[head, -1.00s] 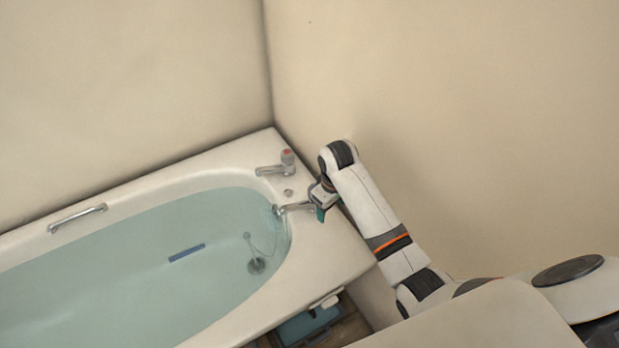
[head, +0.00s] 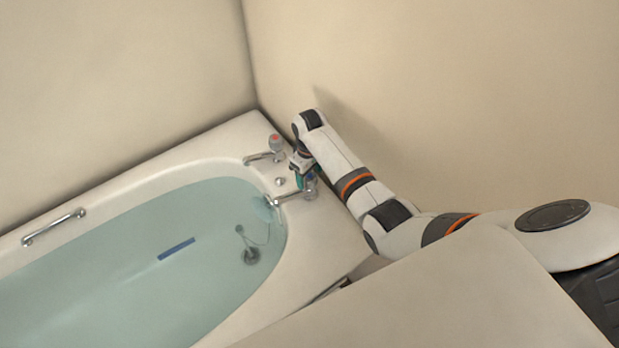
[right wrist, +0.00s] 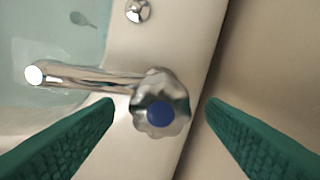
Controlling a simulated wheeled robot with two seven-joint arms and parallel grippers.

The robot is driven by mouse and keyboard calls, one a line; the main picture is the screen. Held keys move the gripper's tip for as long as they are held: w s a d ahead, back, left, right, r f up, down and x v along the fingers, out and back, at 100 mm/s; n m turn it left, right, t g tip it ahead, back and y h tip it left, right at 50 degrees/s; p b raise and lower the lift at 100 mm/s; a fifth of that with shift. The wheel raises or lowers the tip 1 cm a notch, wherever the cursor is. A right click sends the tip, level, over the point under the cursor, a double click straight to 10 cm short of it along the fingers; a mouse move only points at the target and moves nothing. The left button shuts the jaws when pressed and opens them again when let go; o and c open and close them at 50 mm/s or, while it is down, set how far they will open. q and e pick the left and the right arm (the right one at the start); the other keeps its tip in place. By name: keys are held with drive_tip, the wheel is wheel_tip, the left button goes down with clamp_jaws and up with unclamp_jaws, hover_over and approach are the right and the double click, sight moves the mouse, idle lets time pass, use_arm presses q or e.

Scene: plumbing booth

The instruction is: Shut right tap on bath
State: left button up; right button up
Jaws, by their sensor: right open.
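The bath (head: 325,235) is filled with water. Its right tap, chrome with a blue-centred handle (right wrist: 160,112), stands on the end rim; its spout (head: 290,198) points over the water. The left tap (head: 275,143), with a red top, stands farther back on the same rim. My right gripper (head: 305,182) is over the right tap. In the right wrist view its green fingers (right wrist: 160,104) are open, one on each side of the handle, with gaps between. In the head view the gripper partly hides the handle. My left gripper is not in view.
Walls stand close behind and to the right of the rim end. A chrome knob (right wrist: 138,10) sits between the taps. A grab rail (head: 54,226) is on the far rim. A plug with chain (head: 250,256) and a blue strip (head: 176,249) show in the water.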

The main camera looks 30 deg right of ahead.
drive_tip(key=shift+f, duration=1)
drive_tip(key=c, duration=1)
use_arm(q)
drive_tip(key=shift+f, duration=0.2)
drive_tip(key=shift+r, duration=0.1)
